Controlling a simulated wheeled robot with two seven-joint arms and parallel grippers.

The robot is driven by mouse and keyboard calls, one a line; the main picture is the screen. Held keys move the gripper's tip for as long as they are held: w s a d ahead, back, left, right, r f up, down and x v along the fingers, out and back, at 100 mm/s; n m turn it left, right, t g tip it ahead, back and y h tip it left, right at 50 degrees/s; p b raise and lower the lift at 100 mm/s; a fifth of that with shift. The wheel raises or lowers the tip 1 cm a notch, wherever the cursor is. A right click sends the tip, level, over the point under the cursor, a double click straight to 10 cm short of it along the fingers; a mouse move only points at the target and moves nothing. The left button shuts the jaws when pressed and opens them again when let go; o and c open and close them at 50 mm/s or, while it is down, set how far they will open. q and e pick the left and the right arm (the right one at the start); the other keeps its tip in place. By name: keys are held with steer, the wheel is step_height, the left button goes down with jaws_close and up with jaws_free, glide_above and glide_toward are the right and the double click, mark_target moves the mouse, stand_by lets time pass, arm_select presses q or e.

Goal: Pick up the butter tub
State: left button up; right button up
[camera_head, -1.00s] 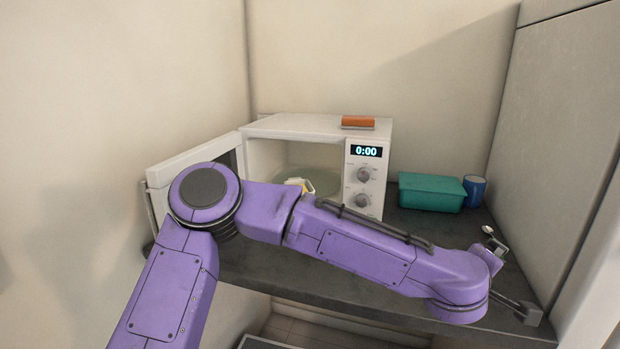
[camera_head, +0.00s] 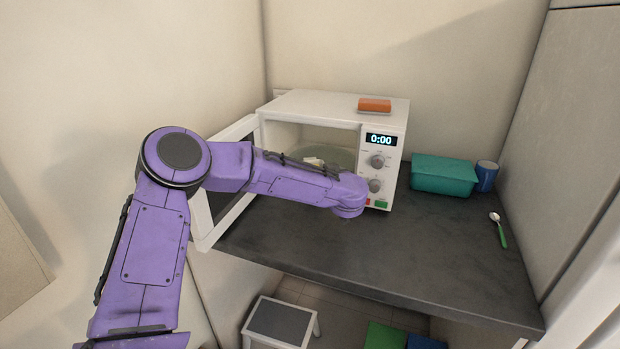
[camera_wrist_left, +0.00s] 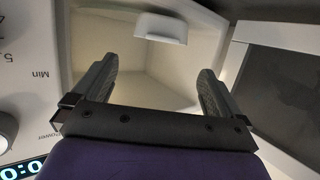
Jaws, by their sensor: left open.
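The butter tub (camera_head: 313,162), small and white with some yellow, sits on the turntable inside the open microwave (camera_head: 333,107). My left arm partly covers it in the head view. In the left wrist view a white tub shape (camera_wrist_left: 160,28) is at the top, beyond the fingertips and apart from them. My left gripper (camera_wrist_left: 156,70) is open and empty, its fingers pointing into the microwave opening. In the head view my arm hides this gripper. My right gripper is not in view.
The microwave door (camera_head: 228,190) stands open at the left, near my arm. An orange block (camera_head: 375,105) lies on the microwave. A teal container (camera_head: 443,176), a blue cup (camera_head: 486,177) and a green-handled spoon (camera_head: 499,231) are on the right of the dark counter (camera_head: 400,255). The counter front is clear.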

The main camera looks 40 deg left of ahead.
arm_select(q)
steer(key=p+x, duration=0.2)
steer(key=x, duration=0.8)
steer(key=shift+f, duration=0.15)
steer(key=c, duration=1)
